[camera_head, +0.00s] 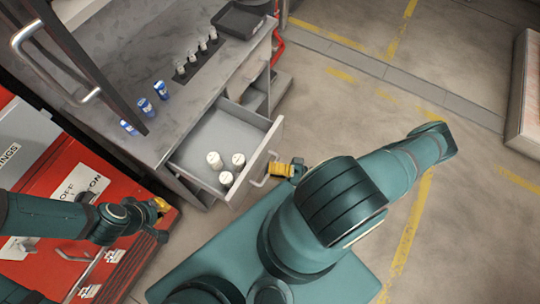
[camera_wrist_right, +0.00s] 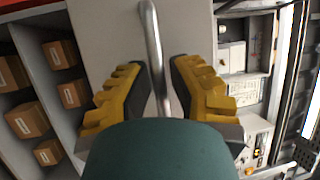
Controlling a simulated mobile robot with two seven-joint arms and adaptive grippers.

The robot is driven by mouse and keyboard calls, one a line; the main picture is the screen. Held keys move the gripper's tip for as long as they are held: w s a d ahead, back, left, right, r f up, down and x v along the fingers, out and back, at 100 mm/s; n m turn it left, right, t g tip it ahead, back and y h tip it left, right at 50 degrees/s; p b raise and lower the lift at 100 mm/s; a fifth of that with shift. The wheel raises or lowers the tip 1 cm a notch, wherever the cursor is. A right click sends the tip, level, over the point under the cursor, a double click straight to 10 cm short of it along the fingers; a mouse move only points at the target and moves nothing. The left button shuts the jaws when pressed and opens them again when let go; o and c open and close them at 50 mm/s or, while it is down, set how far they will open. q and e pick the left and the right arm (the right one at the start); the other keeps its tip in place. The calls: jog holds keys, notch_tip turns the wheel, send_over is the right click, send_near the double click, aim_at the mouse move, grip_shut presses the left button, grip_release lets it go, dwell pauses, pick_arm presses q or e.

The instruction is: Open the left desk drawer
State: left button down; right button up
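The grey desk (camera_head: 100,100) has a drawer (camera_head: 225,128) pulled well out, with its inside showing. A few white capped bottles (camera_head: 224,168) stand in it. A bar handle (camera_head: 262,177) is on the drawer front. My right gripper (camera_head: 285,169) is at this handle. In the right wrist view, the metal handle (camera_wrist_right: 152,40) runs between the two yellow fingers of my right gripper (camera_wrist_right: 157,90). The fingers are apart, with a gap visible on both sides of the bar. My left gripper (camera_head: 160,207) is away from the drawer, above a red case; its finger opening is unclear.
Blue-and-white cans (camera_head: 146,107), a row of small jars (camera_head: 192,57) and a black tray (camera_head: 238,20) are on the desk top. A dark panel with a metal handle (camera_head: 55,70) juts over the desk. Red cases (camera_head: 80,185) stand left.

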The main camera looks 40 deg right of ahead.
jog(key=shift+o, duration=1.2)
jog(key=v, duration=1.2)
